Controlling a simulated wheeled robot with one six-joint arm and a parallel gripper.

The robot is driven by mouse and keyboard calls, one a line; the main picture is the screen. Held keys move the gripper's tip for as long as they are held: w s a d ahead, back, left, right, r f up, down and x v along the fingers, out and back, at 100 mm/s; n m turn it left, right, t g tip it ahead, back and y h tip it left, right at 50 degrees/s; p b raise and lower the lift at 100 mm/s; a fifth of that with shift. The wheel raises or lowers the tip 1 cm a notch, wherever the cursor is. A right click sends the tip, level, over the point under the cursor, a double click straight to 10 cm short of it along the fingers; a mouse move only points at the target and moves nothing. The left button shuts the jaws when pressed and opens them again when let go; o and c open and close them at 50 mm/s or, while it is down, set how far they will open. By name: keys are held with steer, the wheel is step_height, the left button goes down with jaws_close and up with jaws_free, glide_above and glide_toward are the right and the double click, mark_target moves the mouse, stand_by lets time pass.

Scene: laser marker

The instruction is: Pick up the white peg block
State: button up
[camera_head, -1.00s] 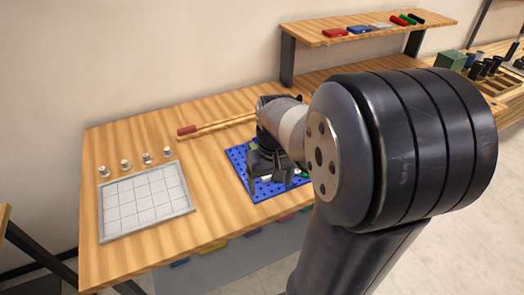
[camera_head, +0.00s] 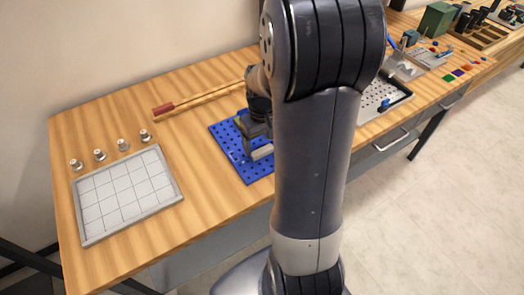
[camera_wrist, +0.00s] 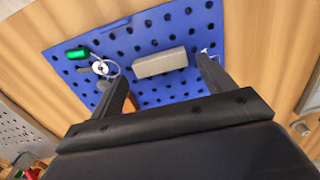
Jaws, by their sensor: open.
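The white peg block (camera_wrist: 160,63) is a pale oblong block lying on the blue pegboard (camera_wrist: 205,28) in the wrist view. In the head view, a pale block (camera_head: 262,152) shows on the blue pegboard (camera_head: 228,148), partly hidden by my arm. My gripper (camera_wrist: 163,72) is open, with one finger to the left of the block and one to the right. Both fingers appear apart from it, and nothing is held. In the head view my gripper (camera_head: 255,132) is over the board; its fingertips are hard to make out.
A green peg (camera_wrist: 77,53) and a white ring (camera_wrist: 101,67) lie on the board near the left finger. A white gridded tray (camera_head: 82,237) and several metal knobs (camera_head: 100,155) are at the left. A red-ended stick (camera_head: 163,109) lies behind. Bare wood separates tray and board.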

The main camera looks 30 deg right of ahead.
mark_target(263, 151)
steer(key=shift+s+f, duration=0.1)
steer(key=shift+f, duration=1.65)
steer(key=shift+c, duration=0.6)
steer(key=c, duration=0.6)
